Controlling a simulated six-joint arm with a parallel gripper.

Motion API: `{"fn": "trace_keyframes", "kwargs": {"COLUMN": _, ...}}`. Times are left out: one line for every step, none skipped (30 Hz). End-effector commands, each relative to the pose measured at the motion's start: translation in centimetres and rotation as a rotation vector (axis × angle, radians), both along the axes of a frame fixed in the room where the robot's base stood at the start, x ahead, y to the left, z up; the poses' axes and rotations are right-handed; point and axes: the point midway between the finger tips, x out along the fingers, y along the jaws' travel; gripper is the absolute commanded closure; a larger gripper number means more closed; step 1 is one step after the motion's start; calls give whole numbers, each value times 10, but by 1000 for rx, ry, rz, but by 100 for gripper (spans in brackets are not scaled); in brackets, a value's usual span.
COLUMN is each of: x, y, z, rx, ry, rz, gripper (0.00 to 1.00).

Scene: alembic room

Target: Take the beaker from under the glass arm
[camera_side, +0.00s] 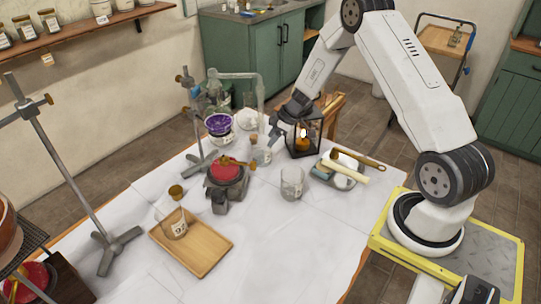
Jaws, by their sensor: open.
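The glass arm (236,75) runs across the top of the glassware at the back of the table and bends down on its right. Under its down-turned end stands a small clear vessel (264,156), likely the beaker, partly hidden by other glassware and a brown stopper. My gripper (273,135) is open, pointing down just above and to the right of this vessel. I cannot tell whether the fingers touch or surround it. Another clear beaker (292,183) stands apart, nearer the front on the white tabletop.
A lantern (304,137) stands close right of my gripper. A grey tray (338,177) holds a brush and other items. A red-topped burner (226,173), a metal stand (193,115) and a wooden tray (205,262) with a flask are left. The front right tabletop is clear.

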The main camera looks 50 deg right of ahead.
Motion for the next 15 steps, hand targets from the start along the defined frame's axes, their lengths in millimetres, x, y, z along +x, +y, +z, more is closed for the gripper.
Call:
{"fn": "trace_keyframes", "kwargs": {"x": 2, "y": 2, "z": -4, "rx": 1, "ry": 0, "rz": 0, "gripper": 42}}
{"fn": "trace_keyframes", "kwargs": {"x": 3, "y": 2, "z": -6, "rx": 1, "ry": 0, "rz": 0, "gripper": 42}}
{"fn": "trace_keyframes", "kwargs": {"x": 4, "y": 3, "z": -9, "rx": 1, "ry": 2, "rz": 0, "gripper": 42}}
{"fn": "trace_keyframes", "kwargs": {"x": 4, "y": 3, "z": -10, "rx": 0, "ry": 1, "rz": -1, "gripper": 42}}
{"fn": "trace_keyframes", "kwargs": {"x": 5, "y": 4, "z": -11, "rx": 0, "ry": 1, "rz": -1, "gripper": 42}}
{"fn": "trace_keyframes", "kwargs": {"x": 6, "y": 4, "z": -12, "rx": -1, "ry": 1, "rz": -1, "gripper": 42}}
{"fn": "trace_keyframes", "kwargs": {"x": 6, "y": 4, "z": -12, "rx": -1, "ry": 1, "rz": -1, "gripper": 42}}
{"fn": "trace_keyframes", "kwargs": {"x": 6, "y": 4, "z": -12, "rx": 0, "ry": 0, "rz": -1, "gripper": 42}}
{"fn": "trace_keyframes", "kwargs": {"x": 6, "y": 4, "z": -12, "rx": 0, "ry": 0, "rz": -1, "gripper": 42}}
{"fn": "trace_keyframes", "kwargs": {"x": 6, "y": 4, "z": -12, "rx": 0, "ry": 0, "rz": -1, "gripper": 42}}
{"fn": "trace_keyframes", "kwargs": {"x": 6, "y": 4, "z": -12, "rx": 0, "ry": 0, "rz": -1, "gripper": 42}}
{"fn": "trace_keyframes", "kwargs": {"x": 6, "y": 4, "z": -13, "rx": -1, "ry": 1, "rz": -1, "gripper": 42}}
{"fn": "trace_keyframes", "kwargs": {"x": 6, "y": 4, "z": -13, "rx": -1, "ry": 1, "rz": -1, "gripper": 42}}
{"fn": "trace_keyframes", "kwargs": {"x": 7, "y": 5, "z": -14, "rx": -1, "ry": 1, "rz": -1, "gripper": 42}}
{"fn": "trace_keyframes", "kwargs": {"x": 8, "y": 5, "z": -16, "rx": 0, "ry": 1, "rz": -1, "gripper": 42}}
